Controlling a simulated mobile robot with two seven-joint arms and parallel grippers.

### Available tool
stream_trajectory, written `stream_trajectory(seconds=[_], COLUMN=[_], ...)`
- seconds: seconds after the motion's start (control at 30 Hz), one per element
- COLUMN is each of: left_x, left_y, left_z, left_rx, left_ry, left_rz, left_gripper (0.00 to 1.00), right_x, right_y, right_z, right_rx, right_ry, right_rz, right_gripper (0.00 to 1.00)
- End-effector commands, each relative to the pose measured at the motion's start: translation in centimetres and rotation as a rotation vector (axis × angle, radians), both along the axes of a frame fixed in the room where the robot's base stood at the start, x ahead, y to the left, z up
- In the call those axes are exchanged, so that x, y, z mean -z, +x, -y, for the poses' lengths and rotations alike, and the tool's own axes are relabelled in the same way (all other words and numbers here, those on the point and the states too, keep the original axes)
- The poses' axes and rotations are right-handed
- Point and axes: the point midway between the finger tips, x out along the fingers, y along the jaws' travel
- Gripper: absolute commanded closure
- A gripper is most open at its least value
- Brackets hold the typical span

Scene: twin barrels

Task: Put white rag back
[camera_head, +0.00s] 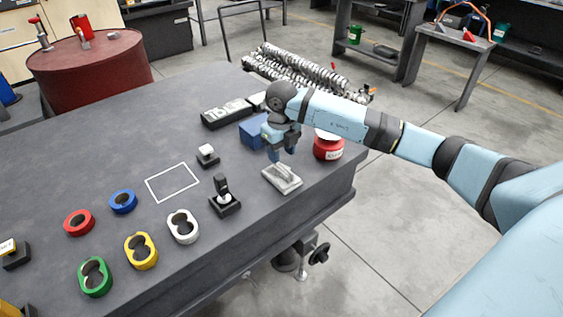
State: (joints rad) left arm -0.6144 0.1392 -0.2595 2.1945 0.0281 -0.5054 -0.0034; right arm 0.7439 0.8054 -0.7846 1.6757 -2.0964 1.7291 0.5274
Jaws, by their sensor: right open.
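A small, flat, pale grey-white piece (283,180), seemingly the white rag, lies on the dark table (110,170) near its front right edge. A raised part shows on its top. My right gripper (281,155) points down just above its back edge, with the jaws open and nothing seen between them. I cannot tell whether the fingertips touch it. A white rectangular outline (172,182) is marked on the table to the left and is empty. My left gripper is not in view.
A red jar (328,146) and a blue box (253,130) stand close to my right gripper. A black joystick (224,196) stands left of the rag. A red barrel (92,72) stands behind.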

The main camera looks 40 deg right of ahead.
Motion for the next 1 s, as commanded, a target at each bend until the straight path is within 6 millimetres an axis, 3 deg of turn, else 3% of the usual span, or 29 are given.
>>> stream_trajectory(seconds=[0.1, 0.33, 1.0], left_x=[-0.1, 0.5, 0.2], left_y=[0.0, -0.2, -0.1], left_z=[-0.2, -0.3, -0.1], left_rx=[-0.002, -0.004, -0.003], left_ry=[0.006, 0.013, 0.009], left_rz=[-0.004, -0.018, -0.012], left_gripper=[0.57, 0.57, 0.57], right_x=[-2.7, -5.3, -5.7], right_y=[0.0, 0.0, 0.0], right_z=[0.0, 0.0, 0.0], right_rx=[0.001, -0.001, 0.000], right_ry=[-0.001, -0.001, 0.000], right_rz=[0.003, 0.000, -0.001], right_gripper=[0.54, 0.54, 0.54])
